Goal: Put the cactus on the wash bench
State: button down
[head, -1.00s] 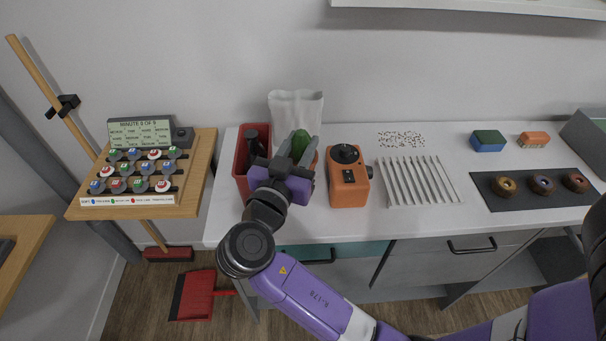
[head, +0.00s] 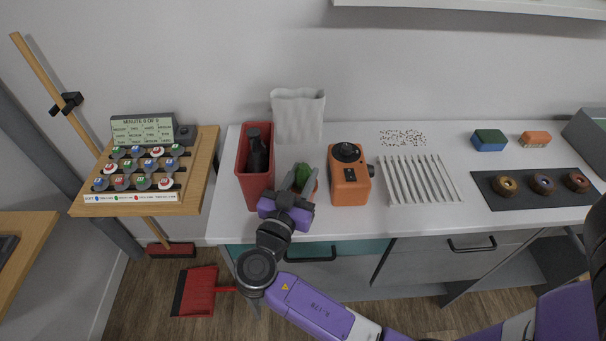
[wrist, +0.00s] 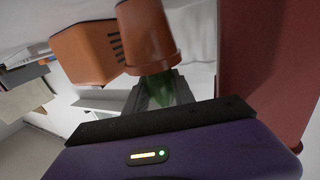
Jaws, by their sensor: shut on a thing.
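The green cactus (head: 304,174) stands in a terracotta pot, both partly hidden behind my gripper in the head view. In the wrist view, the orange-brown pot (wrist: 148,35) and the green cactus body (wrist: 157,90) show close up between the fingers. My gripper (head: 300,181) is shut on the cactus near the front edge of the white-topped bench (head: 420,221), between the red bin and the orange machine. I cannot tell whether the pot touches the bench top. No label shows which surface is the wash bench.
A red bin (head: 256,187) with dark items stands just left of my gripper, a white bag (head: 298,118) behind, an orange machine (head: 350,188) just right. A slatted white rack (head: 420,180) lies further right. A wooden stand (head: 205,165) holds a game board at left.

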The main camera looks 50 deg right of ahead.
jog(key=shift+f, duration=0.15)
jog(key=c, duration=1.1)
grip_release()
jog(key=shift+o, duration=0.2)
jog(key=shift+r, duration=0.25)
jog(key=b+v, duration=0.1)
jog(key=v, duration=0.4)
jog(key=b+v, duration=0.2)
jog(key=v, duration=0.3)
jog(key=shift+a+f, duration=0.2)
jog(key=shift+a, duration=0.05)
jog(key=shift+s+a+r, duration=0.1)
jog(key=shift+s+a, duration=0.25)
jog(key=shift+a, duration=0.35)
